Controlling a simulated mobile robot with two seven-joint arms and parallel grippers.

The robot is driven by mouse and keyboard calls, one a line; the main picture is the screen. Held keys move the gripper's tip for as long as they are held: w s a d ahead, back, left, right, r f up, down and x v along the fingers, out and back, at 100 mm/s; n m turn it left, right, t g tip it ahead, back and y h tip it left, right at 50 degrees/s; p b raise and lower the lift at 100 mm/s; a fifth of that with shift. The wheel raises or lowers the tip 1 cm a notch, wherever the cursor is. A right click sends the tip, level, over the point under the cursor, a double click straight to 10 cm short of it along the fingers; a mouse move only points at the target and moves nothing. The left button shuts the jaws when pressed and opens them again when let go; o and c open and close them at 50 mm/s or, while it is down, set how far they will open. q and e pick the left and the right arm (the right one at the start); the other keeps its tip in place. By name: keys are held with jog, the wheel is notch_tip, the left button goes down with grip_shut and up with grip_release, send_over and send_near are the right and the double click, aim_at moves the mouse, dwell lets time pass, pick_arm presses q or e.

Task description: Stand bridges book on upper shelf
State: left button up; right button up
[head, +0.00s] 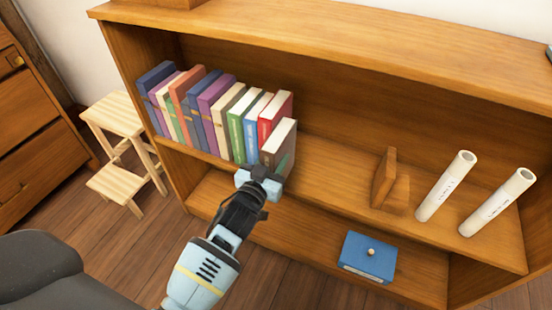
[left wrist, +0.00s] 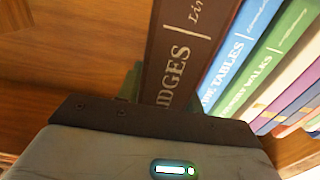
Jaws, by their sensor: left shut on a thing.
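The bridges book (head: 281,140) is dark brown with pale pages, upright at the right end of the book row on the upper shelf (head: 335,172). It sits further forward than its neighbours. In the left wrist view its brown spine (left wrist: 182,50) shows the letters "DGES". My left gripper (head: 262,178) is shut on the book low at its front; the fingertips are mostly hidden. Whether the book's bottom touches the shelf is hidden. My right gripper is not in view.
A row of several books (head: 205,110) stands to the left, a red one (head: 275,108) closest. A wooden bookend (head: 385,178) and two white tubes (head: 446,186) stand to the right. A blue box (head: 368,257) is on the lower shelf. Shelf between book and bookend is clear.

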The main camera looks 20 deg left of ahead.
pick_arm(q)
jog(key=shift+r, duration=0.15)
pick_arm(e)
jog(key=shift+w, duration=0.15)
pick_arm(q)
jog(key=o, duration=1.2)
jog(key=shift+o, duration=0.4)
jog(key=shift+f, duration=0.25)
jog(key=s+p, duration=0.1)
jog(key=s, duration=0.6)
jog(key=shift+s+a+r, duration=0.15)
jog(key=shift+s, duration=0.25)
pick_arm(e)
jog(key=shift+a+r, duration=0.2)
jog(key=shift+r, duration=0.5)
pick_arm(q)
jog(key=shift+s+p, duration=0.1)
jog(key=shift+p, duration=0.2)
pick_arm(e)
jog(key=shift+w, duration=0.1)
